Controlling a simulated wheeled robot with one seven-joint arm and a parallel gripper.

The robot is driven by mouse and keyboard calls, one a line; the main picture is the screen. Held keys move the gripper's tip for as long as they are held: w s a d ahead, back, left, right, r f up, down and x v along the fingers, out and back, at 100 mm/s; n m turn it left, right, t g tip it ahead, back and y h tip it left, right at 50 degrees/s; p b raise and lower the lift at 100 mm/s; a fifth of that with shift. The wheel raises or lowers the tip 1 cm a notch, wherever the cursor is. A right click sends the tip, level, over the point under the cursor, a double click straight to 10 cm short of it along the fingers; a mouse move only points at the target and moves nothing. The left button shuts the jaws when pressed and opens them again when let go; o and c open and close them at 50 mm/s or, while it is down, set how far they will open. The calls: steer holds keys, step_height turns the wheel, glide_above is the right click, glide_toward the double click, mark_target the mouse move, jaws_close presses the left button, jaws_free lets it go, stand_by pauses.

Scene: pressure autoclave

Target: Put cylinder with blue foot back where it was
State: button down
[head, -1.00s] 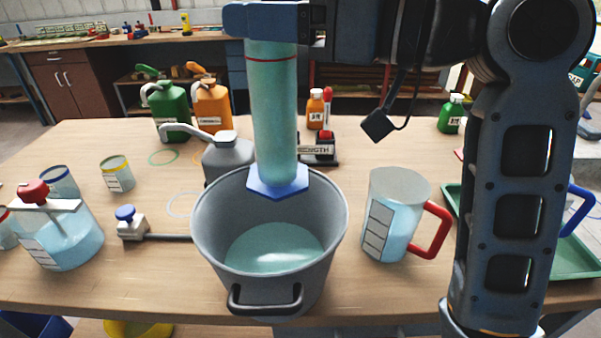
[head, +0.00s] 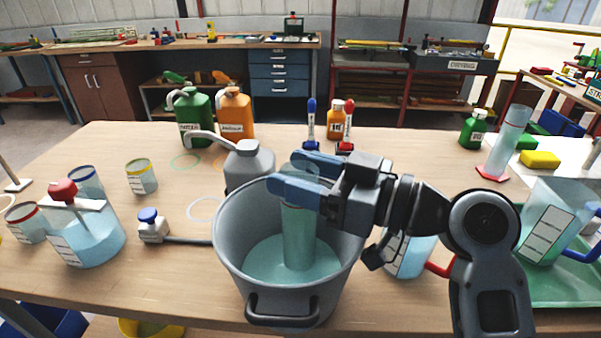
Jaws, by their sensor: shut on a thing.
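The cylinder (head: 299,235) is a clear, greenish tube standing roughly upright inside the grey pot (head: 234,230). Its lower end is down in the pot, at or in the pale liquid, and its blue foot cannot be made out there. My gripper (head: 290,177) is shut on the cylinder near its top, with blue fingers on either side, just above the pot's rim. A second cylinder with a red foot (head: 508,140) stands at the far right of the table.
A jug with a red handle (head: 410,257) stands right of the pot, partly behind my arm. A grey can (head: 250,165) stands close behind it. Green (head: 193,118) and orange (head: 235,115) bottles are farther back. A blue-knobbed valve (head: 152,225) is at left. Faint rings mark bare table.

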steer(key=shift+f, duration=0.25)
steer(key=shift+f+b, duration=0.3)
steer(key=shift+b, duration=0.15)
steer(key=shift+f+b, duration=0.25)
steer(key=shift+b, duration=0.1)
steer(key=shift+c, duration=1.9)
jaws_free()
steer(key=shift+r, duration=0.1)
steer(key=shift+r+p, duration=0.85)
steer(key=shift+p, duration=0.3)
steer(key=b+v, duration=0.3)
steer(key=v, duration=0.9)
steer(key=shift+f, duration=0.3)
